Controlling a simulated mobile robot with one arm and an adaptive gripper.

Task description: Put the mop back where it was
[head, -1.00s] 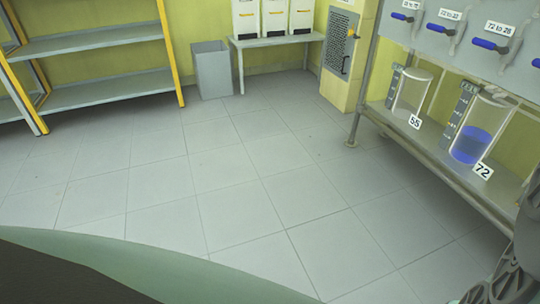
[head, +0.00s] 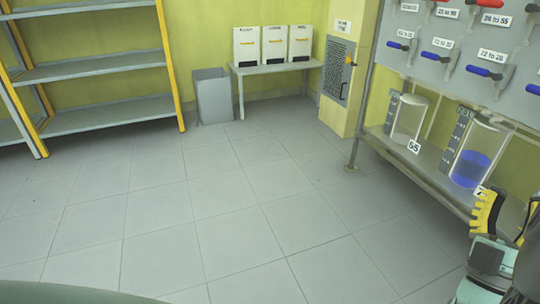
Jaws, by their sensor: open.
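No mop shows in the head view. My gripper (head: 507,208) is at the lower right edge of the head view, with a yellow and black finger pointing up and a second finger partly cut off by the frame edge. It is open, and nothing shows between its fingers. It appears in front of the lower right end of the reactor stand.
A panel of red and blue valve handles (head: 437,57) is at the right, above glass reactors labelled 55 (head: 408,120) and 72 (head: 475,160). Grey shelves (head: 95,72) stand left. A grey bin (head: 213,97) stands beside a low table (head: 275,67) with white boxes. The tiled floor is clear.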

